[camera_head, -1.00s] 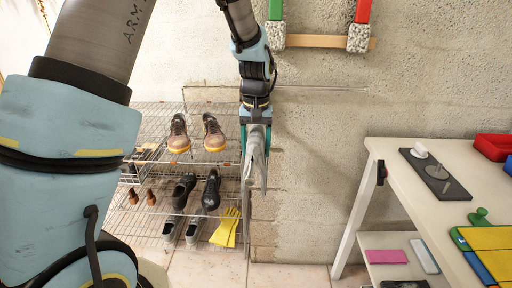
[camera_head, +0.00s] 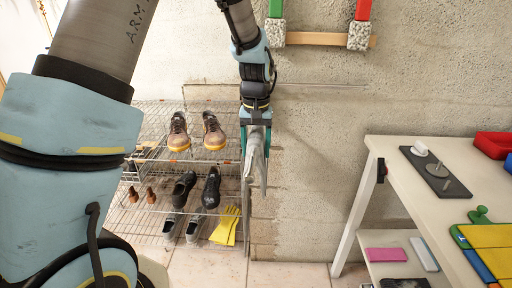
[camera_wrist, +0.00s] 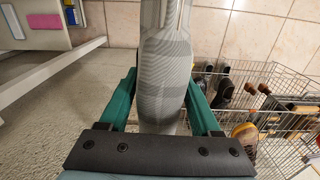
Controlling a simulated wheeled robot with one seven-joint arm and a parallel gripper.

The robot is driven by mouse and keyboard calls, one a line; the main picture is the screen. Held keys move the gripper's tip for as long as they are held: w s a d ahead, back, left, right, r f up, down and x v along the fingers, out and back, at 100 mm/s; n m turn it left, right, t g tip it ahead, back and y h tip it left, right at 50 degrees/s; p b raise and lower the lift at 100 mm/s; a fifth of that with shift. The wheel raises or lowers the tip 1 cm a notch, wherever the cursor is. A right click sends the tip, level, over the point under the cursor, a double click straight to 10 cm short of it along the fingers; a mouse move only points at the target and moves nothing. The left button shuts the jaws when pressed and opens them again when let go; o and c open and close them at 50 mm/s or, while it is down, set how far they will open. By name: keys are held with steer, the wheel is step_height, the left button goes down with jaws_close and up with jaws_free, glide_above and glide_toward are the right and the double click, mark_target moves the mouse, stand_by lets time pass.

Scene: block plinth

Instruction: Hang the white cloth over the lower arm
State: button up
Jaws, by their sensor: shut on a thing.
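My gripper (camera_head: 256,143) points downward in front of the wall, its teal fingers shut on the white cloth (camera_head: 255,170). The cloth looks light grey and hangs in narrow folds below the fingers, clear of the floor. In the wrist view the cloth (camera_wrist: 165,85) runs between the two fingers of my gripper (camera_wrist: 160,100). A thin metal rod (camera_head: 325,85) runs level along the wall, passing behind my wrist above the cloth; it may be the lower arm. The cloth is not over it. A second rod is not clearly seen.
A wire shoe rack (camera_head: 160,160) with shoes and yellow gloves (camera_head: 226,226) stands left, close to the cloth. A white table (camera_head: 385,150) stands right. A wooden bar (camera_head: 320,41) with stone blocks is higher on the wall. Bare wall lies between cloth and table.

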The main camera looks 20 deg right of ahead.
mark_target(256, 133)
steer(key=shift+f, duration=0.2)
steer(key=o, duration=1.5)
steer(key=shift+c, duration=0.2)
steer(key=shift+r+p, duration=2)
steer(key=shift+r, duration=0.55)
